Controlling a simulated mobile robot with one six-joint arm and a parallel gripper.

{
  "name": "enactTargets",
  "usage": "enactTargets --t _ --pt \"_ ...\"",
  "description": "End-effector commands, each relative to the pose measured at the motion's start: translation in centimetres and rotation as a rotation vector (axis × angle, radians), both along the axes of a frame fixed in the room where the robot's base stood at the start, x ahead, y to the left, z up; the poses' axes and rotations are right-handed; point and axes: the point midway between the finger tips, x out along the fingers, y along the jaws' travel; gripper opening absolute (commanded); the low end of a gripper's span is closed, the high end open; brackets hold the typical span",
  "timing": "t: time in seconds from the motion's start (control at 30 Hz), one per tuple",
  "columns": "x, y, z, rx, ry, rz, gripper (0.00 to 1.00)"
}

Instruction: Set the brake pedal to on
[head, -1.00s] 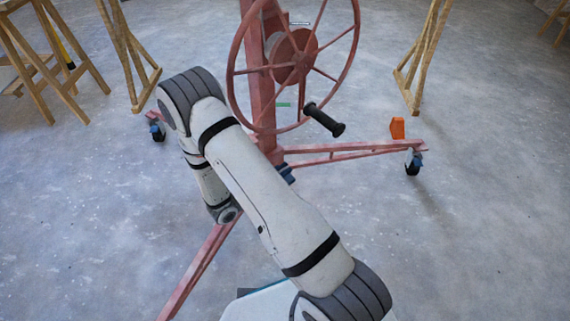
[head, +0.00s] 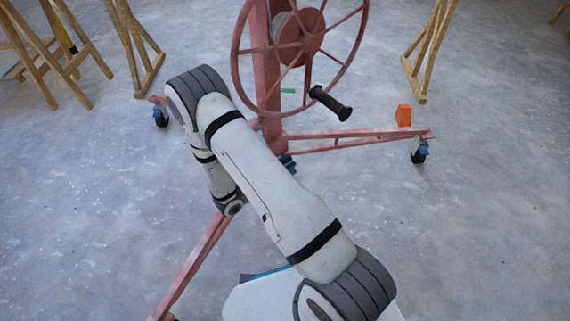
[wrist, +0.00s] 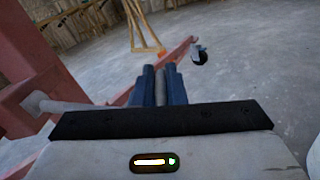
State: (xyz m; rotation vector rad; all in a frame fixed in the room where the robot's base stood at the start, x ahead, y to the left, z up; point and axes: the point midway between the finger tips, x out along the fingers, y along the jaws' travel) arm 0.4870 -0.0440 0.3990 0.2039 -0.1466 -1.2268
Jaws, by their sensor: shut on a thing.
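The red panel lift (head: 264,75) stands in front of me, with a spoked wheel and a black crank handle (head: 330,103). My gripper (wrist: 160,85) has blue fingers closed on a narrow grey bar between them. In the head view the blue fingers (head: 288,163) show past my forearm, by the foot of the mast. A pale grey rod (wrist: 65,105) runs from the red frame at left and passes behind my gripper's black edge. I cannot tell which part is the brake pedal.
The lift's legs spread to a right caster (head: 419,152), a left caster (head: 161,116) and the lower left. Wooden trestles (head: 430,50) stand at the back right, with more and a stool (head: 40,50) at the back left. The floor at right is clear.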

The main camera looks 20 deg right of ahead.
Motion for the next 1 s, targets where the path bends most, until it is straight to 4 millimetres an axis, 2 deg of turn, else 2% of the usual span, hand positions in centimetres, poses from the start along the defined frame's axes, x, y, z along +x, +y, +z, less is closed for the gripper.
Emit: enactTargets --t 0.03,0.1,0.13,0.37,0.67,1.0 --pt "-0.7 -0.1 -0.7 0.002 0.022 -0.008 0.00" --pt "-0.7 -0.1 -0.7 0.002 0.022 -0.008 0.00" --pt "-0.7 -0.1 -0.7 0.002 0.022 -0.007 0.12" --pt "-0.6 -0.1 -0.6 0.002 0.017 -0.006 0.31" --pt "-0.5 0.4 -0.3 0.002 0.011 -0.003 0.31" --pt "-2.2 5.3 -0.2 0.002 0.012 0.000 0.31"
